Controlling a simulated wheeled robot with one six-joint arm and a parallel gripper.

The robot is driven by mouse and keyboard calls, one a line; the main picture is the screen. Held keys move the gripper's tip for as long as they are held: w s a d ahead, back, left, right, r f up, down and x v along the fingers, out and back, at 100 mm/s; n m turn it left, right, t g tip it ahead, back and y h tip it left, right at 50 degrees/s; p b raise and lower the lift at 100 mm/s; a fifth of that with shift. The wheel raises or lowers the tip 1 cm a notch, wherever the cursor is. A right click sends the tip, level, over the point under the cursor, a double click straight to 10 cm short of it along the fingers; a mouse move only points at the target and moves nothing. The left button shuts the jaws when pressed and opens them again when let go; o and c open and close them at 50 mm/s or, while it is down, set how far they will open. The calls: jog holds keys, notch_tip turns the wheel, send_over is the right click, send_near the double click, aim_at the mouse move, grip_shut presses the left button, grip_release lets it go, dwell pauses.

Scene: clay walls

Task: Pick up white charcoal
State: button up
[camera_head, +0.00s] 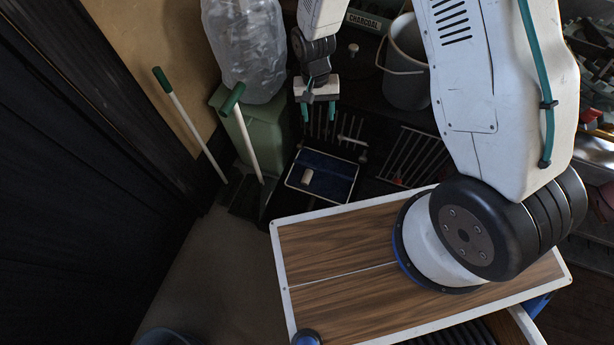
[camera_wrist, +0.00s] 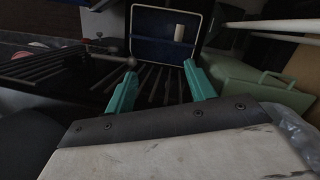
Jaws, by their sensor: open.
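A small pale cylinder (camera_head: 307,175), which looks like the white charcoal, lies in a blue-lined tray with a pale rim (camera_head: 335,186). In the wrist view the cylinder (camera_wrist: 179,32) is at the right side of the tray (camera_wrist: 150,42), beyond my fingertips. My gripper (camera_head: 318,112) has two teal fingers that stand apart with nothing between them. It is above a dark grate, farther back than the tray in the head view. In the wrist view my gripper (camera_wrist: 160,72) points toward the tray, with grate bars behind its fingers.
A green bin (camera_head: 258,132) holding a clear plastic bag (camera_head: 245,45) stands left of my gripper, with green-handled poles (camera_head: 190,122) beside it. A grey bucket (camera_head: 407,68) and a box marked CHARCOAL (camera_head: 367,20) are behind. Metal grate bars (camera_head: 413,155) lie right of the tray.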

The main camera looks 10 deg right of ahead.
notch_tip(320, 180, down, 16)
jog(key=s+a+m, duration=0.1)
jog(key=s+a, duration=0.1)
jog(key=s, duration=0.1)
jog(key=m+t, duration=0.2)
jog(key=m, duration=0.1)
send_over(307, 176)
notch_tip(307, 176, down, 12)
jog(key=shift+r, duration=0.1)
notch_tip(307, 176, down, 8)
jog(key=shift+r, duration=0.2)
jog(key=c, duration=1.1)
